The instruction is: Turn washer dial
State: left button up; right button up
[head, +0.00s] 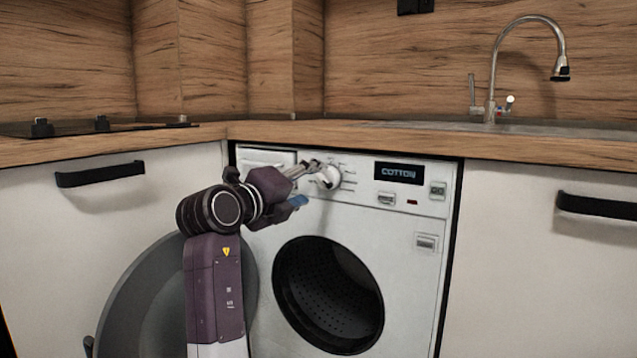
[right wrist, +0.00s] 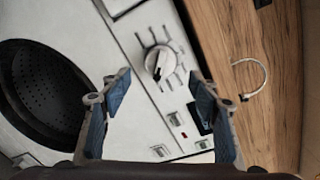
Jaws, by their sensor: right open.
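The washer (head: 405,245) is white and built in under the counter. Its round white dial (head: 329,178) is on the upper panel, left of a display reading COTTON (head: 399,173). In the right wrist view the dial (right wrist: 159,62) has marks around it and appears just beyond the fingertips, between their lines. My right gripper (head: 306,184) is at the dial's left in the head view. Its fingers (right wrist: 161,81) are spread with blue pads and nothing between them. Whether a fingertip touches the dial I cannot tell. My left gripper is not in view.
The washer door (head: 135,305) stands wide open at the left, leaving the dark drum (head: 328,295) exposed. A wooden counter (head: 290,131) runs above, with a faucet (head: 492,75) at right and a hob (head: 75,128) at left. Cabinet handles (head: 595,206) stick out beside the washer.

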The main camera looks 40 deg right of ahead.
jog(key=v, duration=0.5)
jog(key=shift+s+a, duration=0.15)
jog(key=shift+a, duration=0.25)
